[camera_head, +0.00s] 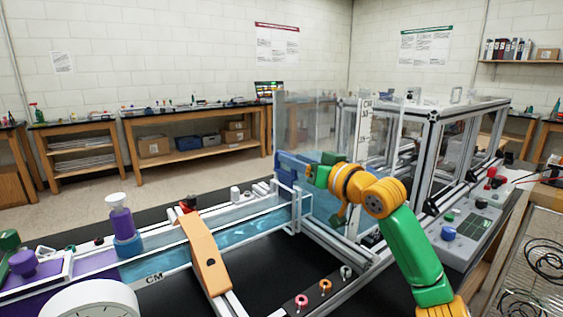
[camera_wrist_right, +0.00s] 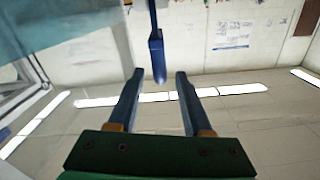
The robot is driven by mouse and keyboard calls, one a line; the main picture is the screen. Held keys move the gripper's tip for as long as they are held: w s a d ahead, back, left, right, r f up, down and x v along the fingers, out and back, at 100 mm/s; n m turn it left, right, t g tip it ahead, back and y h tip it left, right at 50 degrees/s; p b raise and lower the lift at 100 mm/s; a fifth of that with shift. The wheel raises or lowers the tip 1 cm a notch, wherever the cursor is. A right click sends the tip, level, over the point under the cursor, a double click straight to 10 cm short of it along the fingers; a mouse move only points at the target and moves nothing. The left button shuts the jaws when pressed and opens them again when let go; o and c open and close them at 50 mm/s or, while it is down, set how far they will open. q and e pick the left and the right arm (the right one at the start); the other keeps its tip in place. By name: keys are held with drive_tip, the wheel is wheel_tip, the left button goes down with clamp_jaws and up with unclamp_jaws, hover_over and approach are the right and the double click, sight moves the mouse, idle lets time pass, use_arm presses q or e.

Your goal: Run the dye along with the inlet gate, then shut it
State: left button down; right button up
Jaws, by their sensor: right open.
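The long clear channel (camera_head: 170,262) holds pale blue water (camera_head: 245,230), with purple dye (camera_head: 95,265) at its left end. A purple bottle with a white cap (camera_head: 120,222) stands on a blue base over the channel. My right gripper (camera_head: 284,162) is at the channel's right end, near upright clear panels (camera_head: 308,115). In the right wrist view its fingers (camera_wrist_right: 160,85) are open, with a slim blue handle (camera_wrist_right: 157,55) on a rod at the gap between the tips. I cannot tell whether this handle belongs to the inlet gate, or whether it touches the fingers. My left gripper is out of view.
An orange bridge piece (camera_head: 205,255) crosses the channel. A white dial (camera_head: 90,300) is at the lower left. A framed clear tank (camera_head: 465,110) and a control panel (camera_head: 470,232) stand to the right.

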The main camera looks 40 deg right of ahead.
drive_tip(key=w+p, duration=0.2)
drive_tip(key=w, duration=0.1)
drive_tip(key=w+p, duration=0.1)
drive_tip(key=shift+w+d+r, duration=0.25)
drive_tip(key=shift+r, duration=0.1)
drive_tip(key=shift+w+f, duration=0.2)
drive_tip(key=shift+w, duration=0.35)
drive_tip(key=shift+f, duration=0.1)
clamp_jaws()
idle(0.5)
